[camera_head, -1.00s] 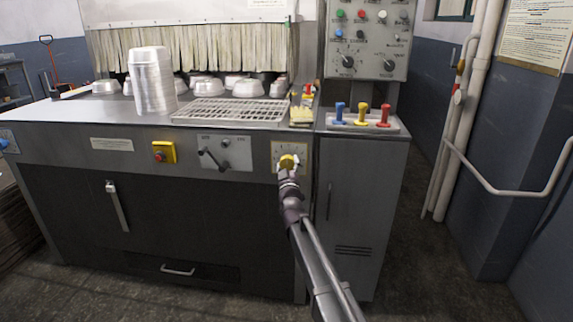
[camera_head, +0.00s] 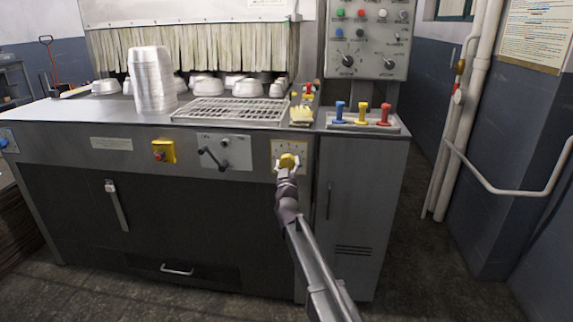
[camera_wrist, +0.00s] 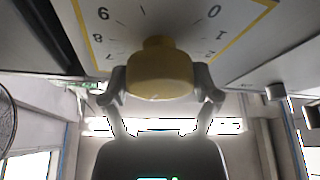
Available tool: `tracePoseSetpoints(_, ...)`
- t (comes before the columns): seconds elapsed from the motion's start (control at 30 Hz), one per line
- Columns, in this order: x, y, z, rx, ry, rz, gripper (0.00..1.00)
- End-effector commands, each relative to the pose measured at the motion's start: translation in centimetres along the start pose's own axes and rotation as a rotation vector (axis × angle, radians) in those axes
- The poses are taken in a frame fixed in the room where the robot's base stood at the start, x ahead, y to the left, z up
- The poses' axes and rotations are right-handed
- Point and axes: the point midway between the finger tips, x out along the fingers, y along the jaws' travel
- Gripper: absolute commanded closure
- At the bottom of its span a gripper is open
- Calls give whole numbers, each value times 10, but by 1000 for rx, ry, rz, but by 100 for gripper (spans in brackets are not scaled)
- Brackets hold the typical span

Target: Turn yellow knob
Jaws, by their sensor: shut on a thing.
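The yellow knob (camera_head: 288,161) sits on a pale, yellow-edged dial plate (camera_head: 277,149) at the right end of the machine's front panel. In the wrist view the knob (camera_wrist: 160,72) is large and central, in front of the dial plate (camera_wrist: 203,38) with its printed numbers. My gripper (camera_head: 288,171) reaches up to the knob from below right. In the wrist view my gripper's two fingers (camera_wrist: 160,88) are on either side of the knob and shut on it. The knob's pointer mark cannot be made out.
Stacked pans (camera_head: 152,82) and a wire rack (camera_head: 231,110) stand on top. Blue, yellow and red levers (camera_head: 361,115) are at the right. The floor before the machine is clear.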

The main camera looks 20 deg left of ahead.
Motion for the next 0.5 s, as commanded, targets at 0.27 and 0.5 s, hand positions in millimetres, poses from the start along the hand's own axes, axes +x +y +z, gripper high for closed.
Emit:
tracePoseSetpoints(0.27, 1, -1, 1, 228, -1, 93, 69)
tracePoseSetpoints(0.5, 1, -1, 0, 438, 0, 181, 69)
